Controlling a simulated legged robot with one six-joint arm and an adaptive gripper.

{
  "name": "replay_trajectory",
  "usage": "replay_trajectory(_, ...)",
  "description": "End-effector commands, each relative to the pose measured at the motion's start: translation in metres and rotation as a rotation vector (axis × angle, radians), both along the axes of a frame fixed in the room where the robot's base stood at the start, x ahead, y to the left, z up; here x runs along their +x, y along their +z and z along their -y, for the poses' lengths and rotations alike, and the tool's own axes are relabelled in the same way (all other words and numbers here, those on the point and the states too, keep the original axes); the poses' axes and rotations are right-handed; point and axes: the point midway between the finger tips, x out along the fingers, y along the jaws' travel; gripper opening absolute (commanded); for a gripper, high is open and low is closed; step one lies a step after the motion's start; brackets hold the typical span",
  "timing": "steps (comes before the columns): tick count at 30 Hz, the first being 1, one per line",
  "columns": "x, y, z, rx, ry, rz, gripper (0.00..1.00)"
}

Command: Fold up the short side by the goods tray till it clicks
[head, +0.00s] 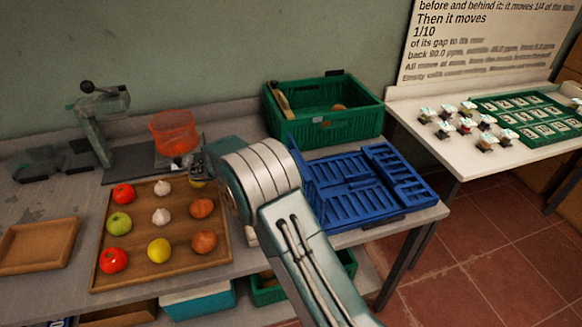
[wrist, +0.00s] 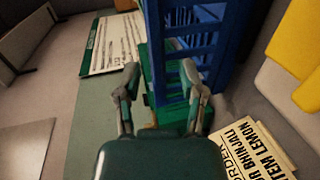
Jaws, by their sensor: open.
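The blue folding crate (head: 350,205) lies on the bench right of my arm, its slatted floor showing. Its left short side (head: 303,178), toward the goods tray, appears raised; my arm partly hides it and its exact angle is unclear. The goods tray (head: 221,258) is wooden and holds tomatoes, onions, garlic, an apple and a lemon. My gripper (head: 197,168) is at the arm's left end, above the bench beside the orange bowl. In the wrist view my gripper (wrist: 160,80) is open and empty, with blue slatted crate parts (wrist: 190,42) beyond its fingers.
A green crate (head: 350,124) stands behind the blue one. An orange bowl (head: 175,145) on a scale stands behind the goods tray. An empty wooden tray (head: 38,245) is at far left. An order card (wrist: 250,145) shows in the wrist view. A white table (head: 425,150) stands right.

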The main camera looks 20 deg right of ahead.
Motion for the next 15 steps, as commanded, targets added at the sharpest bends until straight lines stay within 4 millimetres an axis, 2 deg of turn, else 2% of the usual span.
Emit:
replay_trajectory(3, 0.000, 0.006, -0.026, 0.001, 0.004, 0.001, 0.51)
replay_trajectory(7, -0.001, 0.010, -0.047, 0.002, 0.002, -0.001, 0.51)
replay_trajectory(15, -0.002, 0.014, -0.063, 0.002, 0.001, -0.003, 0.51)
